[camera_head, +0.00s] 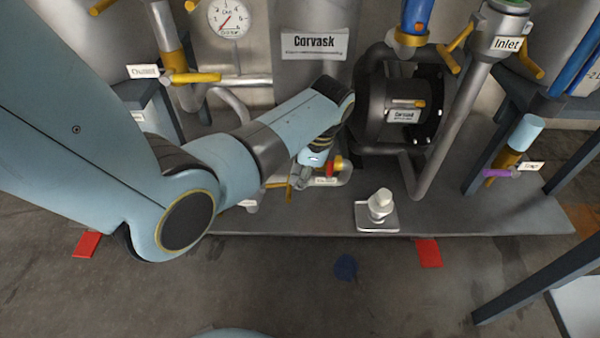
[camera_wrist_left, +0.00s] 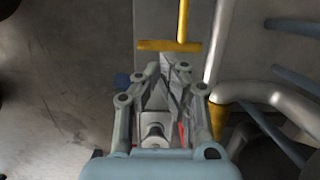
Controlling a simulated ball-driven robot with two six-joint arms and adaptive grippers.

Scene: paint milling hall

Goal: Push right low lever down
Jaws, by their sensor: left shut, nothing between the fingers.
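My left gripper (camera_head: 301,182) is shut and empty, pointing down close beside this lever; the wrist partly hides the fittings there. In the left wrist view the shut fingertips (camera_wrist_left: 168,66) lie just short of a yellow T-shaped lever (camera_wrist_left: 168,46). Whether they touch it I cannot tell. A purple lever (camera_head: 497,173) sits low at the far right, on a brass valve. No label readable here settles which is the right low lever. My right gripper is not in view.
A black pump (camera_head: 390,108) and a bent grey pipe (camera_head: 436,150) stand right of my left gripper. A white fitting (camera_head: 380,206) stands on the base plate (camera_head: 470,212). Red floor markers (camera_head: 429,253) lie in front. The floor before the plate is mostly clear.

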